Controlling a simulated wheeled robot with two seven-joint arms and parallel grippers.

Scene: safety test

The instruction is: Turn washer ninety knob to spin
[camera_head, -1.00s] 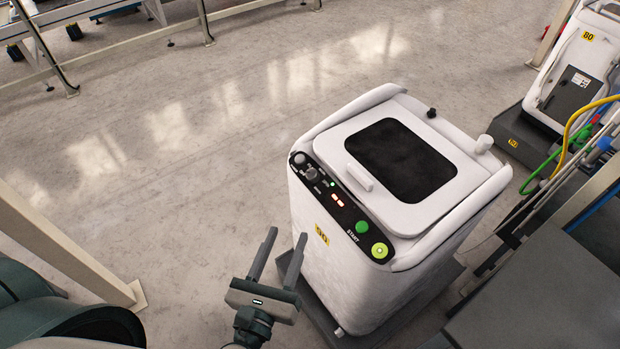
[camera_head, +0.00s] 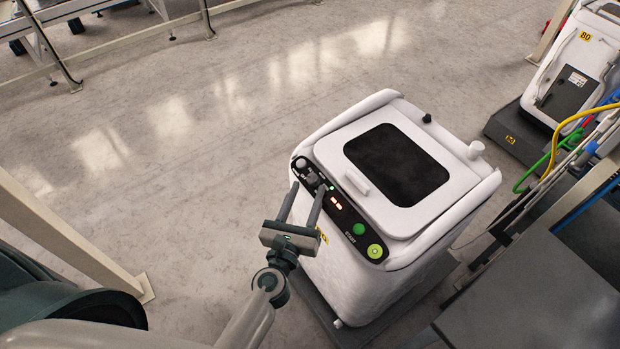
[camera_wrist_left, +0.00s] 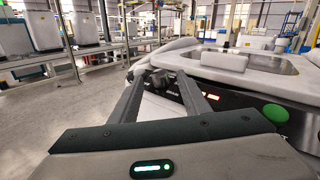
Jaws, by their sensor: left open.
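The white washer (camera_head: 335,262) stands right of centre, its yellow number plate partly hidden by my left gripper. Its black control panel (camera_head: 345,213) runs along the near-left edge, with a dark knob (camera_head: 312,179) near the upper end. My left gripper (camera_head: 307,187) is open and empty, its fingertips at the knob's end of the panel. In the left wrist view the knob (camera_wrist_left: 161,82) appears between the two fingertips. I cannot tell whether either finger touches it. The knob's pointer direction is too small to read. My right gripper is not in view.
A green button (camera_head: 359,229) and a yellow-green button (camera_head: 375,251) sit lower on the panel. A second washer marked 80 (camera_head: 570,85) stands at upper right. A dark grey surface (camera_head: 530,290) and coloured hoses (camera_head: 567,128) lie right.

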